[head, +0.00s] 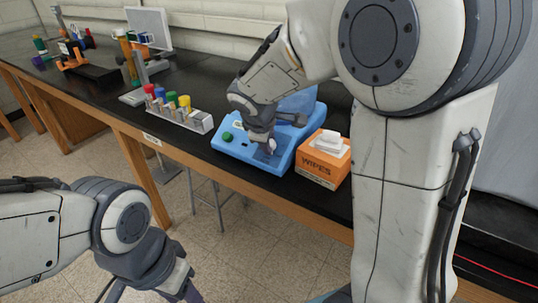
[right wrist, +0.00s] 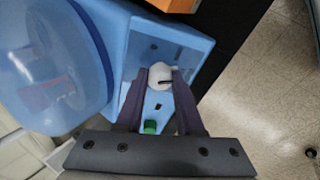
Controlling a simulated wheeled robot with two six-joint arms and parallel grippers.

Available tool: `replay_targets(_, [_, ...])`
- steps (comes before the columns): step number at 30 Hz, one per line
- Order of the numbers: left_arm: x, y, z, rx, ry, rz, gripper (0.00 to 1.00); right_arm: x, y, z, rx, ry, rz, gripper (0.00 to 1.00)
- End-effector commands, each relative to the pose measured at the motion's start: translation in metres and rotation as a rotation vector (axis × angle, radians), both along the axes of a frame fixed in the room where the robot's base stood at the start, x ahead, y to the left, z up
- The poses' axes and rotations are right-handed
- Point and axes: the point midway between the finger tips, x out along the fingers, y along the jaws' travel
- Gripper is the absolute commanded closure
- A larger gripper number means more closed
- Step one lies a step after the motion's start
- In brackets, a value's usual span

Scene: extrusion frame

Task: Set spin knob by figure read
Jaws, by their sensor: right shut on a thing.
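A blue bench machine (head: 236,151) with a translucent domed lid (right wrist: 45,65) stands on the black bench. Its front has a green button (head: 227,136), which also shows in the right wrist view (right wrist: 150,127). A round white knob (right wrist: 160,78) with a dark pointer mark sits on the front panel. My right gripper (head: 268,147) is shut on the knob, one dark finger on each side. The arm hides the knob in the head view. No figure is readable. My left gripper (head: 190,291) is partly cut off at the bottom of the head view.
An orange wipes box (head: 323,160) stands close to the right of the machine. A white rack (head: 180,113) with several coloured-cap tubes is to its left. Farther left are a stand and other lab gear. A stool (head: 208,205) is under the bench.

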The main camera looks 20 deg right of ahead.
Motion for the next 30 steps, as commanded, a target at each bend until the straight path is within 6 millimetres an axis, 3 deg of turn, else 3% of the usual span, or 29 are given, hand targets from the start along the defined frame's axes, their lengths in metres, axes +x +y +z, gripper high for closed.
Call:
replay_targets(1, [0.0, 0.0, -0.016, 0.0, 0.0, 0.0, 0.5, 0.001, 0.001, -0.007, 0.016, -0.023, -0.035, 1.0])
replay_targets(3, [0.0, 0.0, -0.026, 0.0, 0.0, 0.0, 0.5, 0.0, 0.001, -0.007, 0.037, -0.05, -0.087, 1.0])
replay_targets(12, [0.0, 0.0, -0.059, 0.0, 0.0, 0.0, 0.5, 0.0, 0.001, -0.005, 0.11, -0.142, -0.273, 1.0])
replay_targets(21, [0.0, 0.0, -0.074, 0.0, 0.0, 0.0, 0.5, -0.001, 0.001, -0.002, 0.148, -0.189, -0.372, 1.0])
replay_targets(30, [0.0, 0.0, -0.076, 0.0, 0.0, 0.0, 0.5, -0.001, 0.002, -0.001, 0.158, -0.201, -0.396, 1.0])
